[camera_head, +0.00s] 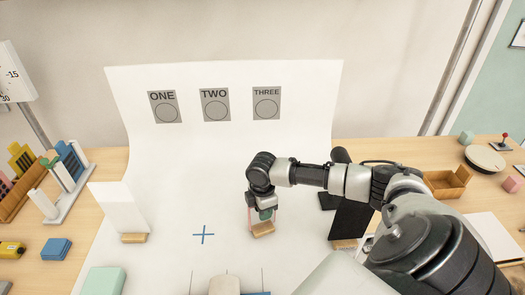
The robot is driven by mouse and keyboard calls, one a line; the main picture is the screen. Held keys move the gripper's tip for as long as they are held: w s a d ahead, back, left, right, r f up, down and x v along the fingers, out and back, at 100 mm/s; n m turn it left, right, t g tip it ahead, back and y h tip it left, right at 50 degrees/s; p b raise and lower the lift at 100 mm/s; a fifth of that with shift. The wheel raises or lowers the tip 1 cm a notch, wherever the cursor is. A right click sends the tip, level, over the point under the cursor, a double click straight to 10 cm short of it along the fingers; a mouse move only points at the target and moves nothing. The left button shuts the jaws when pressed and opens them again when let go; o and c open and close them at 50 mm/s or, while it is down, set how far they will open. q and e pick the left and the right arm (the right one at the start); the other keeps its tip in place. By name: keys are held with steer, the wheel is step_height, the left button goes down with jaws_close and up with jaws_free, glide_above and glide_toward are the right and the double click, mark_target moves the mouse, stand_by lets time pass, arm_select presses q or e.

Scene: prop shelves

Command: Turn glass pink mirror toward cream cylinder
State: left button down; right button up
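The pink mirror (250,219) stands on a small wooden base (263,230) on the white sheet, right of a blue cross. Its narrow pink frame edges show, with a greenish patch between them. My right arm reaches in from the right, and its gripper (262,207) points down at the top of the mirror. The hand covers the mirror's upper part. I cannot tell whether the fingers are closed on it. A pale cream, rounded object (224,286) is cut off by the bottom edge; it may be the cream cylinder. My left gripper is not in view.
A white panel (120,207) stands left and a black panel (350,212) stands right of the mirror, close to my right arm. A mint box (104,281) lies at bottom left. The sheet around the blue cross (203,235) is clear. Wooden trays and props line both sides.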

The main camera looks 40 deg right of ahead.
step_height(320, 180, up, 11)
steer(key=shift+f+b, duration=0.1)
steer(key=shift+b, duration=0.6)
